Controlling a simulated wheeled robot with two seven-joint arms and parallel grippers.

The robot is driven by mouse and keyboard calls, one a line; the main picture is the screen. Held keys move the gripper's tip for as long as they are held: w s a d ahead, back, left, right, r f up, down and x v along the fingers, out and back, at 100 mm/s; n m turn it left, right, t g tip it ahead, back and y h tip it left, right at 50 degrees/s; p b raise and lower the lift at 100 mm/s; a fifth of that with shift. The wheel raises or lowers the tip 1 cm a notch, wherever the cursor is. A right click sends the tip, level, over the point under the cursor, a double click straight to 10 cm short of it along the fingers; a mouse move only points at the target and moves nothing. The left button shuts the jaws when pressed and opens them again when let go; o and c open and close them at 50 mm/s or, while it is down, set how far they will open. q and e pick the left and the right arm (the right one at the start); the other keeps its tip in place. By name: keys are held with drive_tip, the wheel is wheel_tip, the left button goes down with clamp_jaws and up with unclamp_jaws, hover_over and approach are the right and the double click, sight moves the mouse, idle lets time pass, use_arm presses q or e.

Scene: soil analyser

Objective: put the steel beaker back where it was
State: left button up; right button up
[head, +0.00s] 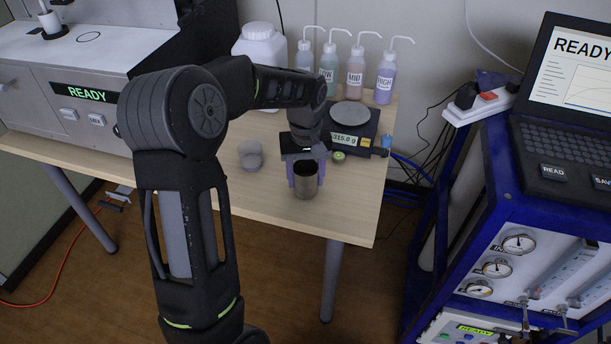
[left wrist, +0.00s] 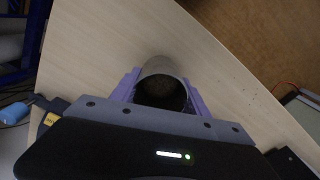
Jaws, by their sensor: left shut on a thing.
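The steel beaker (head: 306,182) is a grey metal cylinder, upright at the front of the wooden table. My left gripper (head: 305,172) is shut on it, with its purple fingers on either side of the beaker. In the left wrist view, the beaker (left wrist: 162,84) sits between the purple fingers of the left gripper (left wrist: 162,92), and its inside looks dark. I cannot tell whether its base touches the table. My right gripper is in neither view.
A clear beaker (head: 251,155) stands left of the steel one. Behind are a scale (head: 352,118) reading about 315.0 g, a small round green-rimmed item (head: 338,157), several wash bottles (head: 356,72) and a white jug (head: 260,48). The table (head: 345,212) is bare near its front right corner.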

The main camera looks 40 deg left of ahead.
use_arm(q)
drive_tip(key=shift+f, duration=0.1)
drive_tip(key=o, duration=1.5)
drive_tip(key=shift+r, duration=0.25)
wheel_tip(320, 180, up, 12)
drive_tip(key=shift+f+p, duration=0.1)
drive_tip(key=shift+p, duration=0.35)
